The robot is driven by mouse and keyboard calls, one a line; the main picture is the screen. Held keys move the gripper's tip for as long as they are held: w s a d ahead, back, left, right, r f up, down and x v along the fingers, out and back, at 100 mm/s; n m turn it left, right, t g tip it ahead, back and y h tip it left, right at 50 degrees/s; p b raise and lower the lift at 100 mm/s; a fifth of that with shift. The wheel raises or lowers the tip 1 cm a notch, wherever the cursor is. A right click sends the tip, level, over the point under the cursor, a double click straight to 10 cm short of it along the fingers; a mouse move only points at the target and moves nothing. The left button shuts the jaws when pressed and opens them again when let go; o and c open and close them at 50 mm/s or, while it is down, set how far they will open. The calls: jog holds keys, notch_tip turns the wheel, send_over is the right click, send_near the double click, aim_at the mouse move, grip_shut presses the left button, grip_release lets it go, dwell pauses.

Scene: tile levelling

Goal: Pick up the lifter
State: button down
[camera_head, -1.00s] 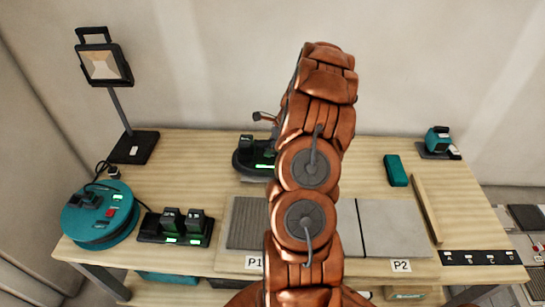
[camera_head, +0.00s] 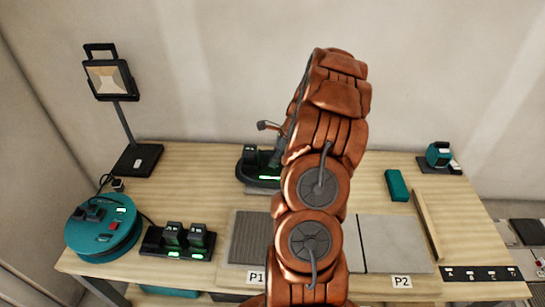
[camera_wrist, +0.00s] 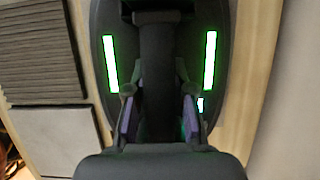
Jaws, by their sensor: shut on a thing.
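The lifter (camera_head: 250,179) is a dark oval device with green lit strips, at the back middle of the table in the head view, partly hidden behind my arm. It fills much of the wrist view (camera_wrist: 220,70), with a green strip on each side of a dark central handle (camera_wrist: 157,60). My gripper (camera_wrist: 160,105) is shut on this handle, with one finger on each side. In the head view my arm hides the gripper. I cannot tell whether the lifter rests on the table or is slightly raised.
Two grey tiles, at P1 (camera_head: 250,235) and P2 (camera_head: 395,243), lie at the table's front. A teal round device (camera_head: 100,235), a charger with batteries (camera_head: 150,243) and a lamp (camera_head: 138,160) stand left. A teal block (camera_head: 396,185) and a wooden strip (camera_head: 427,225) lie right.

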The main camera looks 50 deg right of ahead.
jog(key=s+a+r+b, duration=0.15)
jog(key=s+a, duration=0.45)
jog(key=s, duration=0.6)
notch_tip(320, 180, up, 7)
jog(key=p, duration=0.3)
jog(key=shift+a, duration=0.2)
dwell(1.1)
